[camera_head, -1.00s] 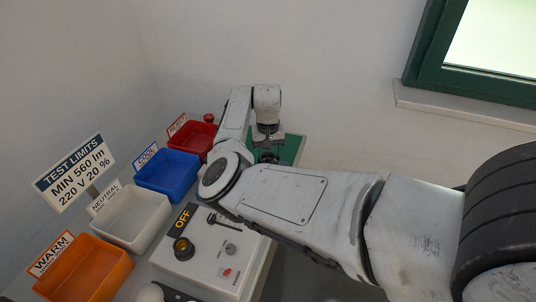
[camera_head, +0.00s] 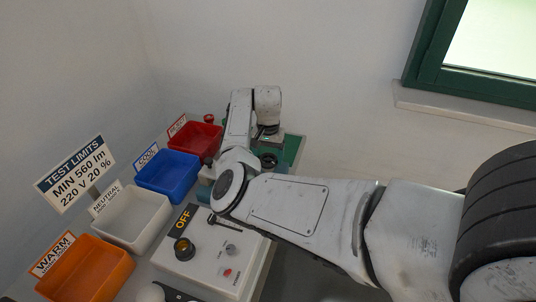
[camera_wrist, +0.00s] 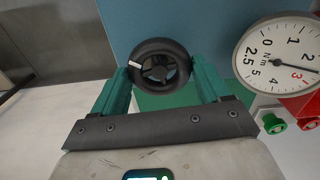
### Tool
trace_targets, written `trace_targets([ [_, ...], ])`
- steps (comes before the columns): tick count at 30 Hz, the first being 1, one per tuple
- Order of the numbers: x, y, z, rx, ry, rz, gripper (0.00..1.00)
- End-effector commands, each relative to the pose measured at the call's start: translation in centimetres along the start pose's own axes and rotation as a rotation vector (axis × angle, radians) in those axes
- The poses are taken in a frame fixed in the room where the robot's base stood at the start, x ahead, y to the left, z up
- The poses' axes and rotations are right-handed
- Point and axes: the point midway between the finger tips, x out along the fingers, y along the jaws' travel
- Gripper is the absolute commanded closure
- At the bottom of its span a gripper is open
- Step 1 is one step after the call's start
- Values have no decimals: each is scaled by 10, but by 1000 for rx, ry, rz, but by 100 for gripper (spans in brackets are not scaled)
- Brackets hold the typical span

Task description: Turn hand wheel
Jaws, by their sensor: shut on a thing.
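The black hand wheel (camera_wrist: 160,46) has a round rim, spokes and a white mark on its left side in the wrist view. My gripper (camera_wrist: 163,70) has its two green fingers against the left and right sides of the rim, shut on the wheel. In the head view the wheel (camera_head: 268,160) is a small dark ring below the end of my arm, and my fingers there are too small to make out. A round white N·m gauge (camera_wrist: 270,62) stands right of the wheel in the wrist view, its dark needle pointing right.
Red (camera_head: 190,143), blue (camera_head: 165,183), white (camera_head: 126,227) and orange (camera_head: 90,272) bins line the left side. A control box (camera_head: 215,258) marked OFF stands in front. A green knob (camera_wrist: 274,124) and red parts (camera_wrist: 302,104) sit below the gauge.

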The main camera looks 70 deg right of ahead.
Motion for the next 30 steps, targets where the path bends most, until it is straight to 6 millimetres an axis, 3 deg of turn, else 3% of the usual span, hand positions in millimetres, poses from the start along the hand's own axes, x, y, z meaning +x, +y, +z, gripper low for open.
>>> trace_targets([
  [15,-1,1,0,444,3,1,54],
  [30,-1,0,0,625,3,-1,55],
])
